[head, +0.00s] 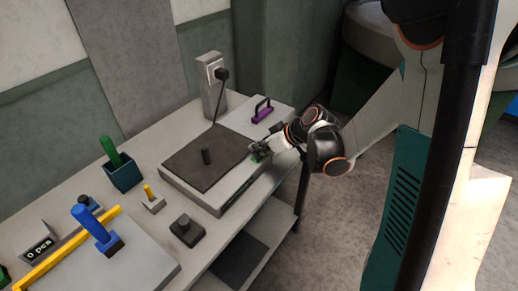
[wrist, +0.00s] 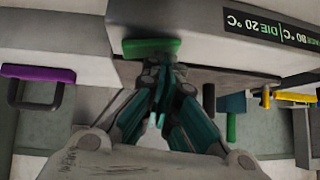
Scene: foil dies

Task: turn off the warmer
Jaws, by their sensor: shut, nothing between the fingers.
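In the wrist view the warmer (wrist: 170,15) fills the top, with a black display (wrist: 268,27) whose visible text reads 80 °C and DIE 20 °C. A green switch-like bar (wrist: 150,47) sits at the warmer's edge. My gripper (head: 262,150) is at the warmer's right end. In the wrist view my gripper (wrist: 160,85) is shut and empty, its fingertips right by the green bar; I cannot tell whether they touch it.
A cord runs from a plug (head: 221,74) on a grey post (head: 211,85) to the warmer. A purple handle (head: 262,110) lies behind my gripper. A green-handled tool stands in a dark teal holder (head: 124,173); a blue-handled stamp (head: 92,224) and yellow bar (head: 75,247) are at left.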

